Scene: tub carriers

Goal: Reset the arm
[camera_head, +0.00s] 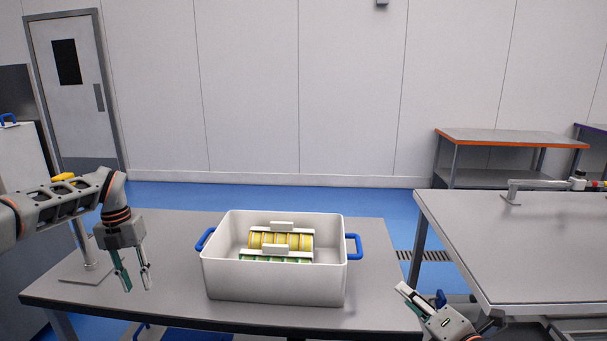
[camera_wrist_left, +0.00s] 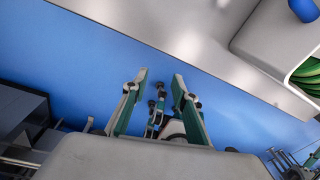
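My left gripper (camera_head: 135,283) hangs fingers-down left of the white tub, above the table's left part, with its fingers apart and nothing between them. In the left wrist view the same gripper (camera_wrist_left: 159,80) shows two separated fingers with blue floor beyond. My right gripper (camera_head: 412,297) is low at the right, near the gap between the two tables; its fingers are seen at an angle and I cannot tell whether they are apart. The white tub (camera_head: 272,286) with blue handles stands on the grey table (camera_head: 178,268), clear of both grippers.
Inside the tub are carriers with yellow (camera_head: 294,240) and green (camera_head: 270,259) rolls and white handles; green also shows in the left wrist view (camera_wrist_left: 306,72). A grey stand (camera_head: 88,266) is behind the left arm. Another table (camera_head: 530,250) is at right.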

